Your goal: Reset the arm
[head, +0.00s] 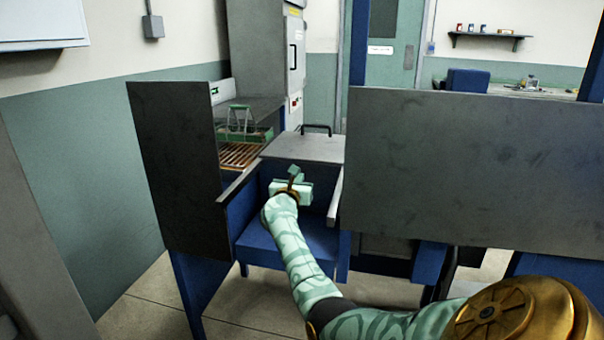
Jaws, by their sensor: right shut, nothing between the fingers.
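My right arm, pale green with a swirl pattern, comes in from the lower right and reaches forward. Its gripper (293,176) is shut and empty, over the blue seat-like bay of the machine. The machine's blue ledge (285,243) lies below the gripper. A grey lid (305,149) with a dark handle lies just behind the gripper. I cannot tell whether the gripper touches any part of the bay. My left gripper is not in view.
A dark panel (170,165) stands left of the bay, and a large grey panel (460,170) stands at the right. A wooden slatted rack (240,156) and a green wire-handled carrier (240,125) are behind left. Tiled floor (140,305) is clear at lower left.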

